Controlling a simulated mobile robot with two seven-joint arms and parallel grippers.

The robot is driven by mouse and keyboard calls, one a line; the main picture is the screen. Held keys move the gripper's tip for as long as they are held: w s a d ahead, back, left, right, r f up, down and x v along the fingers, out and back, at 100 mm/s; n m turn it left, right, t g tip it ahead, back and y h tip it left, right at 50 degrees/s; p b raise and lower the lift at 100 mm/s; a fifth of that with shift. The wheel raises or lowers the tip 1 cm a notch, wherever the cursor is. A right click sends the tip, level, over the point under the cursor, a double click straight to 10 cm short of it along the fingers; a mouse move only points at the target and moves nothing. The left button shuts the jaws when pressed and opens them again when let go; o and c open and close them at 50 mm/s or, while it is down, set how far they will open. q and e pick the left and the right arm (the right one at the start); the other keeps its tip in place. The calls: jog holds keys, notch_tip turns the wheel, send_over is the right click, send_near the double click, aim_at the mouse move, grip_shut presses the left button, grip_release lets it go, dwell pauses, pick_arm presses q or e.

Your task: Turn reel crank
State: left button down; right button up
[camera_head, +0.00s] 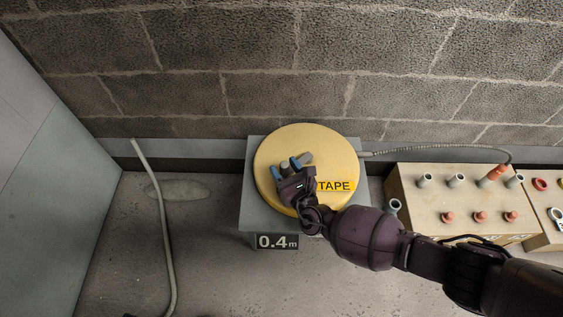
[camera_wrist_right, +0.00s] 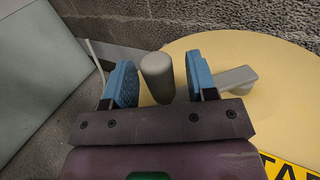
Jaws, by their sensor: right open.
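The reel (camera_head: 325,150) is a round yellow disc labelled TAPE, on a grey box with a plate reading 0.4 m (camera_head: 277,242). It also fills the right of the right wrist view (camera_wrist_right: 270,70). Its crank has a grey arm (camera_wrist_right: 237,78) and an upright grey round knob (camera_wrist_right: 158,77). My right gripper (camera_head: 290,166) is over the left part of the reel. In the wrist view its two blue fingers (camera_wrist_right: 162,82) are open on either side of the knob, with gaps visible at both sides. My left gripper is not in view.
A grey conduit (camera_head: 430,150) runs from the reel's right side to an orange plug (camera_head: 491,174) on a wooden box (camera_head: 434,208) with several grey and orange fittings. A block wall (camera_head: 230,60) is behind.

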jog(key=shift+x, duration=1)
grip_shut()
